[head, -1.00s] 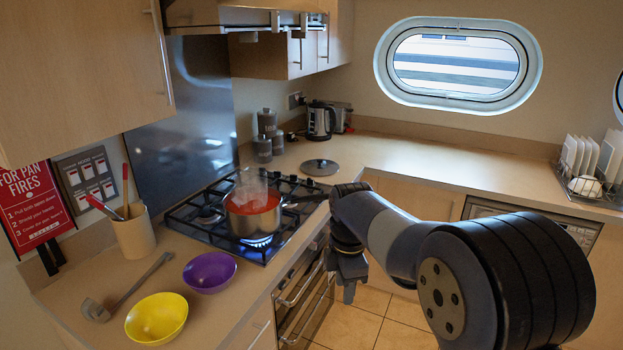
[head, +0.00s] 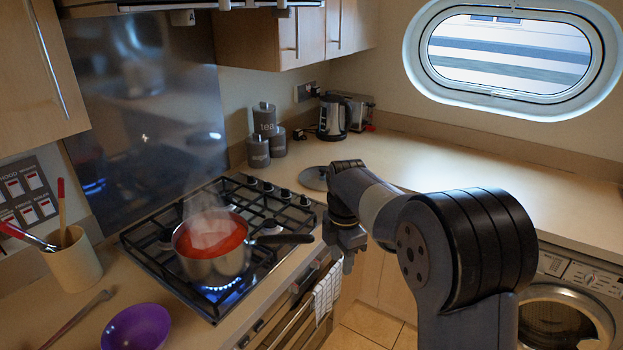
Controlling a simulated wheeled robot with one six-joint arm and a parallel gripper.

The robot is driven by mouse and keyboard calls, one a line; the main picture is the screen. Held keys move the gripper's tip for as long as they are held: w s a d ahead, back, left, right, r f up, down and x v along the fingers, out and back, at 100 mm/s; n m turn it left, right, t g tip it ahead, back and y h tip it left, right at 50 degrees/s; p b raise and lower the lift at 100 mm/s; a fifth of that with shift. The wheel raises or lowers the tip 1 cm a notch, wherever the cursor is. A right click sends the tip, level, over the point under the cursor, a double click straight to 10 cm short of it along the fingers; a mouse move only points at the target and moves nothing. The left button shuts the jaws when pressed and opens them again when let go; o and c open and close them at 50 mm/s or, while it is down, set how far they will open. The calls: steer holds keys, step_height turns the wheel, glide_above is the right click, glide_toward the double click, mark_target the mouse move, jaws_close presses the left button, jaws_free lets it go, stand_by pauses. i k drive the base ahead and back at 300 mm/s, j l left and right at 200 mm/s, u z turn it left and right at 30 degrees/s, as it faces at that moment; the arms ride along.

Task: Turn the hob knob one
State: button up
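The hob (head: 140,238) is a black gas hob set in the worktop. A row of small knobs (head: 268,187) runs along its far right edge; I cannot read their settings. A steel pan (head: 215,265) of steaming red food sits on a front burner, with a blue flame (head: 218,291) under it. Its dark handle points right, towards my gripper. My gripper (head: 345,260) hangs pointing down just right of the hob's front right corner, in front of the worktop edge, touching no knob. Its fingers are small and dark, so their opening is unclear.
A round grey lid (head: 315,178) lies behind my arm. Canisters (head: 264,120) and a kettle (head: 333,118) stand at the back. A purple bowl (head: 136,327) and a utensil pot (head: 73,262) are at left. A towel (head: 327,293) hangs at the oven front. The right worktop is clear.

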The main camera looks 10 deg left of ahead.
mark_target(305, 200)
steer(key=i+l+u, duration=0.1)
steer(key=i, duration=0.3)
steer(key=i+l+u, duration=0.1)
steer(key=i, duration=0.25)
steer(key=i+l+u, duration=0.1)
steer(key=i+l, duration=0.15)
steer(key=i, duration=0.15)
steer(key=i+j, duration=0.35)
steer(key=i+j+u, duration=0.05)
